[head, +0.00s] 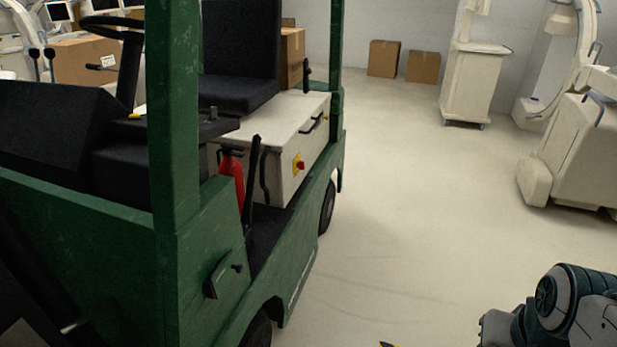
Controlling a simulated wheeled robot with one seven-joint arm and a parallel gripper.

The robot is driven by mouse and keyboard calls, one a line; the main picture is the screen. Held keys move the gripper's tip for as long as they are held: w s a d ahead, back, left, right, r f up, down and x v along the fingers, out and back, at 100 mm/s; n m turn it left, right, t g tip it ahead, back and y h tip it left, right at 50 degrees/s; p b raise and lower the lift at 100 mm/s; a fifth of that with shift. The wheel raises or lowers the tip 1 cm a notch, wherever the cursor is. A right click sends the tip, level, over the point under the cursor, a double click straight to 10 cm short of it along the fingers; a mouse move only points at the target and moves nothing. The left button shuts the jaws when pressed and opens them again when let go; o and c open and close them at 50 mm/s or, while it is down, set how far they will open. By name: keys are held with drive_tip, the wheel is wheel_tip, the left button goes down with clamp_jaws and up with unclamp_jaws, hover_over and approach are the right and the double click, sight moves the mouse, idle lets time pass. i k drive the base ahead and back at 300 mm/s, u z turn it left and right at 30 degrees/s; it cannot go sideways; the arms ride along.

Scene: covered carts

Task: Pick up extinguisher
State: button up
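The red fire extinguisher (232,174) stands inside the green cart, in the footwell in front of the white seat box. Its black top shows. Its lower part and left side are partly hidden by the cart's green post and side panel, and a black lever stands just to its right. My arm shows at the bottom right, out on the open floor and well apart from the extinguisher. My gripper's fingers cannot be made out; only a small yellow and black tip shows at the bottom edge.
The green cart (215,240) fills the left side, with an upright post, steering wheel (110,40) and black seat (240,60). Cardboard boxes (384,58) stand by the back wall. White medical machines (575,150) stand at right. The floor (410,220) between is clear.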

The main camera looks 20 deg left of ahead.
sight(229, 167)
drive_tip(key=i, duration=1.7)
drive_tip(key=u, duration=1.2)
drive_tip(key=i, duration=1.15)
drive_tip(key=u, duration=1.6)
drive_tip(key=i, duration=0.5)
drive_tip(key=u, duration=0.3)
